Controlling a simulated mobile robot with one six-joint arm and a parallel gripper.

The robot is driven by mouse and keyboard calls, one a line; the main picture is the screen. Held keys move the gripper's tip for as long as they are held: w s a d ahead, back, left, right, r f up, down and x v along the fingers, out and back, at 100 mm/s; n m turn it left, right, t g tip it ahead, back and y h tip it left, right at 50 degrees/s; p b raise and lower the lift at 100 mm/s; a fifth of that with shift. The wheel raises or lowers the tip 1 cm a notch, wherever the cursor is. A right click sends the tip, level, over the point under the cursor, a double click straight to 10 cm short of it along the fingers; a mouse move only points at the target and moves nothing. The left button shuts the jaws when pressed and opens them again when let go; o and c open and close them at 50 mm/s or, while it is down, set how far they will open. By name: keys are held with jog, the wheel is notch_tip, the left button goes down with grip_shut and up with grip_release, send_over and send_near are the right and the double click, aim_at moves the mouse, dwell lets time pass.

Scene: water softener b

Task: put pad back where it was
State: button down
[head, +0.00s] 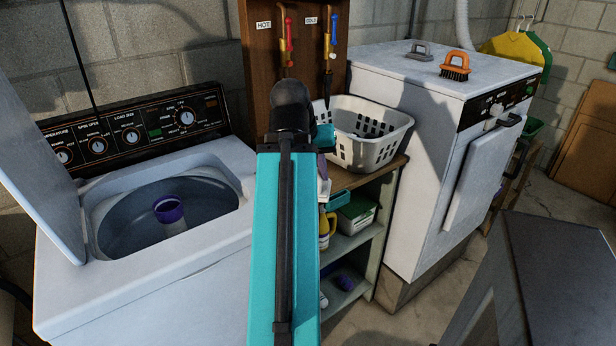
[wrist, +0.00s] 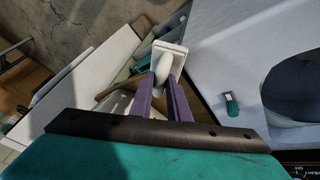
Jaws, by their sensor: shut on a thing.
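My gripper (wrist: 163,84) has purple fingers and is shut on a pale pad (wrist: 176,56) with a rounded white handle. In the wrist view the fingers close on the handle from both sides, and the squarish plate shows beyond them. In the head view my teal arm hides most of the gripper. Only a bit of purple finger (head: 322,165) and a bit of white show to the right of the arm, in front of the wooden shelf unit (head: 385,180). What lies directly under the pad is partly hidden.
The open washer (head: 215,262) with a purple-topped agitator (head: 169,209) stands left. A white laundry basket (head: 365,135) sits on the shelf unit. The white dryer (head: 440,150) on the right carries a grey handled pad (head: 419,50) and an orange brush (head: 456,66). A small teal item (wrist: 232,104) is near the washer.

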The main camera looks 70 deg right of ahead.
jog(key=shift+w+d+r+p, duration=0.1)
jog(key=shift+w+d+p, duration=0.05)
jog(key=shift+p, duration=0.15)
jog(key=shift+w+d+p, duration=0.1)
jog(key=shift+d+p, duration=0.05)
jog(key=shift+p, duration=0.15)
jog(key=d+p, duration=0.1)
jog(key=w+p, duration=0.1)
jog(key=shift+d+p, duration=0.35)
jog(key=shift+p, duration=0.05)
jog(key=d+p, duration=0.1)
jog(key=p, duration=0.4)
jog(key=shift+w+d, duration=0.35)
jog(key=shift+d, duration=0.05)
jog(key=p, duration=0.2)
jog(key=shift+w+d+f+p, duration=0.2)
jog(key=shift+d+p, duration=0.1)
jog(key=shift+p, duration=0.1)
jog(key=w+d+f+p, duration=0.1)
jog(key=w+d, duration=0.3)
jog(key=d, duration=0.4)
jog(key=shift+w+d+p, duration=0.15)
jog(key=shift+d+p, duration=0.25)
jog(key=shift+p, duration=0.35)
jog(key=shift+f, duration=0.1)
